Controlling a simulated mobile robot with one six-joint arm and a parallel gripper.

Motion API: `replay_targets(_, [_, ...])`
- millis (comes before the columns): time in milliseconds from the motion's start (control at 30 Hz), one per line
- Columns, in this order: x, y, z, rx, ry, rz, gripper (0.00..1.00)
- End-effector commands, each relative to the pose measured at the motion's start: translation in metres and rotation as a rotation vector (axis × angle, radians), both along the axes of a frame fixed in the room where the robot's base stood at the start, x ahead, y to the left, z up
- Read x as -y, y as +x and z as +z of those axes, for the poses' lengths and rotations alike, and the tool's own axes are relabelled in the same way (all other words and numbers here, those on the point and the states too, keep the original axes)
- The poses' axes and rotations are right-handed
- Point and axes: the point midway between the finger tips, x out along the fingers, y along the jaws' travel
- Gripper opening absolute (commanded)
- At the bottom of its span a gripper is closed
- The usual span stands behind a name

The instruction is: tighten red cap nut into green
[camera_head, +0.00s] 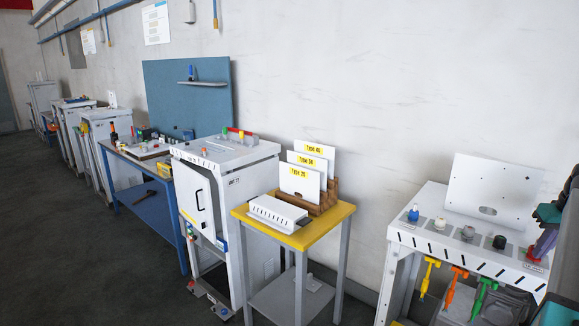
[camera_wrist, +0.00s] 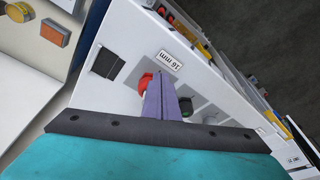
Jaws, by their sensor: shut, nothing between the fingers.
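The red cap nut (camera_wrist: 146,80) shows in the wrist view beside my shut purple fingers, which partly hide it. A sliver of red (camera_head: 532,252) also shows under the fingertips in the head view, on the white bench top. My gripper (camera_head: 538,250) is at the right edge of the head view, pointing down at the bench; its shut fingers also show in the wrist view (camera_wrist: 160,90). Whether they touch the red part cannot be told. A green tool (camera_head: 485,295) hangs at the bench front. A dark green-black cap (camera_wrist: 186,106) is on the other side of the fingers.
Blue (camera_head: 414,214), white (camera_head: 440,224), grey (camera_head: 468,233) and black (camera_head: 499,242) parts stand in a row on the bench. Yellow (camera_head: 428,275) and orange (camera_head: 455,285) tools hang in front. A slanted white panel (camera_head: 493,190) stands behind. A yellow-topped table (camera_head: 325,230) is left.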

Motion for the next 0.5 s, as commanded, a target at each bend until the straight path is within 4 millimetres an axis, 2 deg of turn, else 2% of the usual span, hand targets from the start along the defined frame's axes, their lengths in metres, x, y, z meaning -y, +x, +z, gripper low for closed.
replay_targets(500, [-0.0027, -0.0061, -0.0001, -0.002, 0.001, -0.001, 0.00])
